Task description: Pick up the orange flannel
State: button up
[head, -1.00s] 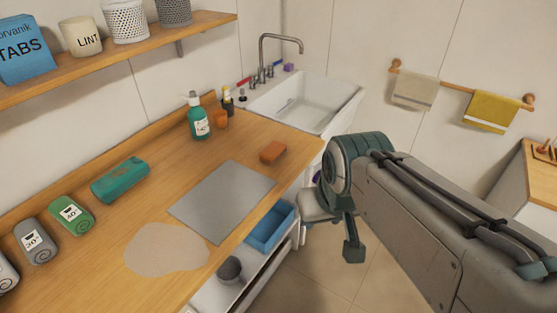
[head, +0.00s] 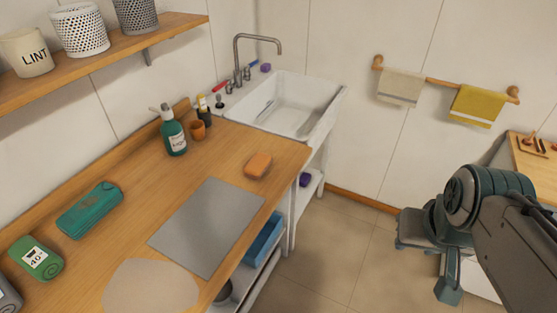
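A small orange block-shaped thing (head: 258,165) lies on the wooden counter, near its right edge and beyond the grey mat. It is the only orange thing that could be the flannel, but it looks as much like a sponge; I cannot tell which. No other orange cloth is in view. My gripper (head: 430,268) is at the lower right, over the floor and well to the right of the counter. Its two fingers stand apart with nothing seen between them. It is far from the orange thing.
The counter (head: 215,155) holds a grey mat (head: 205,228), a beige round patch (head: 150,288), a teal bundle (head: 90,210), a green roll (head: 36,258), a pump bottle (head: 173,132) and an orange-brown cup (head: 198,130). A sink (head: 290,105) stands behind. Towels (head: 478,105) hang on a rail.

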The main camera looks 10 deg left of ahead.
aim_at(260, 162)
jog(key=i, duration=0.8)
jog(key=u, duration=1.95)
jog(key=i, duration=0.5)
jog(key=z, duration=0.05)
